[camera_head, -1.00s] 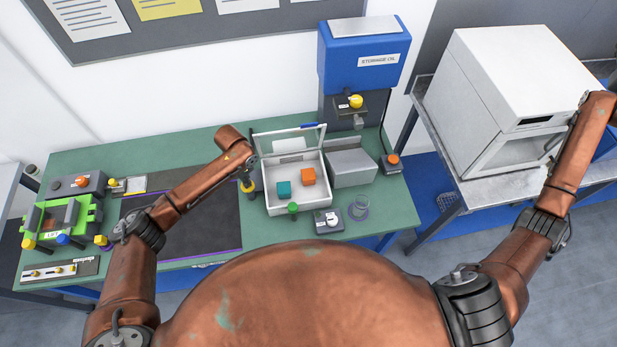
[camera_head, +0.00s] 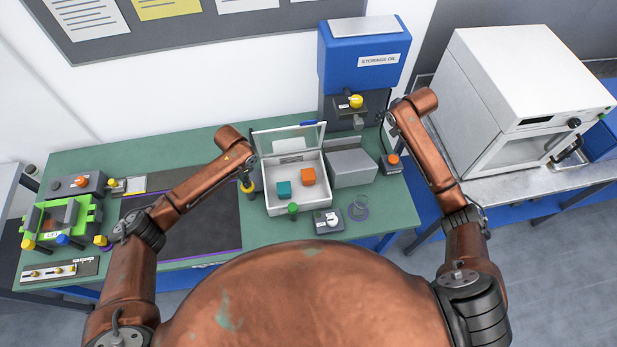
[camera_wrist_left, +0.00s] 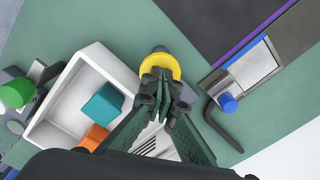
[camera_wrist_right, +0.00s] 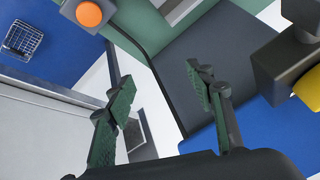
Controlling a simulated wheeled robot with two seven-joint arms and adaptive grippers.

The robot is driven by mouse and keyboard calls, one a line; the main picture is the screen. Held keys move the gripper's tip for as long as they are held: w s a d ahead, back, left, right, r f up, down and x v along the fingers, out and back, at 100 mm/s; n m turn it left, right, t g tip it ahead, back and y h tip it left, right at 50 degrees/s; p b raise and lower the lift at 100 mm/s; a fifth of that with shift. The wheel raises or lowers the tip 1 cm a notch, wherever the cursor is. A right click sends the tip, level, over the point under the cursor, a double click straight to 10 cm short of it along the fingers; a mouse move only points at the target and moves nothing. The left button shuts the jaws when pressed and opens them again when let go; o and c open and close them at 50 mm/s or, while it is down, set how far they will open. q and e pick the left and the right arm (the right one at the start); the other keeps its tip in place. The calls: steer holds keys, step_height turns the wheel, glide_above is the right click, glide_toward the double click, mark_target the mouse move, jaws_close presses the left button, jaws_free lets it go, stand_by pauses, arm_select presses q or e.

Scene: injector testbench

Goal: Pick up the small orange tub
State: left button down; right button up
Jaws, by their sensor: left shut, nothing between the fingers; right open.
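The small orange tub (camera_head: 308,177) sits inside the open white box (camera_head: 297,208), to the right of a teal block (camera_head: 284,189). It also shows partly in the left wrist view (camera_wrist_left: 95,137), at the lower edge near the gripper body. My left gripper (camera_wrist_left: 163,82) is shut and empty beside the box, with its tips at a yellow ring-shaped part (camera_wrist_left: 160,65); I cannot tell whether they touch. My right gripper (camera_wrist_right: 158,88) is open and empty, to the right of the box near the blue oil unit. The tub is not in the right wrist view.
The box's lid (camera_head: 290,141) stands open at its back. A grey angled housing (camera_head: 350,166) and an orange-button box (camera_head: 391,162) stand to its right. The blue storage oil unit (camera_head: 363,60) is behind. A green-knobbed part (camera_head: 293,209) is at the box's front.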

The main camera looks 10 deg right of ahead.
mark_target(309, 175)
steer(key=s+a+f, duration=0.2)
steer(key=a, duration=0.1)
steer(key=s+a+f+n+g, duration=0.1)
steer(key=s+a+f, duration=0.1)
steer(key=a+f, duration=0.1)
steer(key=s+a+f+g, duration=0.1)
steer(key=s+a+f, duration=0.1)
steer(key=a, duration=0.3)
steer(key=shift+s+a+f, duration=0.25)
steer(key=shift+s+f, duration=0.05)
steer(key=shift+f, duration=0.05)
steer(key=s+a+n, duration=0.3)
steer(key=a+n, duration=0.1)
steer(key=a, duration=1.5)
steer(key=shift+g, duration=0.3)
steer(key=x, duration=1.1)
steer(key=shift+w+a+f, duration=0.25)
steer(key=shift+a+f, duration=0.05)
steer(key=shift+a, duration=0.1)
steer(key=shift+c, duration=0.2)
steer(key=c, duration=1)
